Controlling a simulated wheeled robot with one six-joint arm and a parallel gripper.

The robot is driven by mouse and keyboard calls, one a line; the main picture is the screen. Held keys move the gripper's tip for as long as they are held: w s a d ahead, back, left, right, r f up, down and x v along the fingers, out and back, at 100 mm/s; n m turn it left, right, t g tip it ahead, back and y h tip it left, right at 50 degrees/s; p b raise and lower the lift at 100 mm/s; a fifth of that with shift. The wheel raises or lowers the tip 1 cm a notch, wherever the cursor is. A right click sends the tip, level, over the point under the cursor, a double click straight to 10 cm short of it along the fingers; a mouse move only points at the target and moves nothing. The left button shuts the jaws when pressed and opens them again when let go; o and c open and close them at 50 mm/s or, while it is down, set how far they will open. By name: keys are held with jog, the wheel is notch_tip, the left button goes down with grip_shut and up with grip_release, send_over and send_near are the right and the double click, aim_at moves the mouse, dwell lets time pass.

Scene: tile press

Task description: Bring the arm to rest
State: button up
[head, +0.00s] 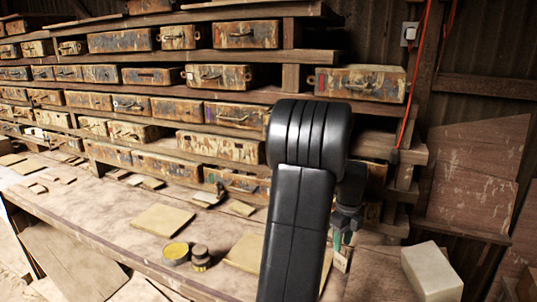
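My black arm (295,200) rises from the bottom of the head view and bends over at a ribbed elbow. My gripper (345,235) hangs behind and to the right of it, over the workbench (110,215), pointing down. It is small, dark and partly hidden by the arm, so I cannot tell whether its fingers are open or shut. Something green shows at its lower end; I cannot tell what it is.
Wooden shelves with several worn drawer boxes (248,35) stand behind the bench. On the bench lie a flat tan tile (163,219), an open tin with yellow contents (176,252) and a small dark pot (200,256). A pale block (431,272) stands at the right.

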aim_at(341, 253)
notch_tip(341, 253, down, 8)
jog(key=shift+r+p, duration=0.25)
jog(key=shift+p, duration=0.1)
jog(key=shift+r+p, duration=1)
jog(key=shift+r, duration=0.5)
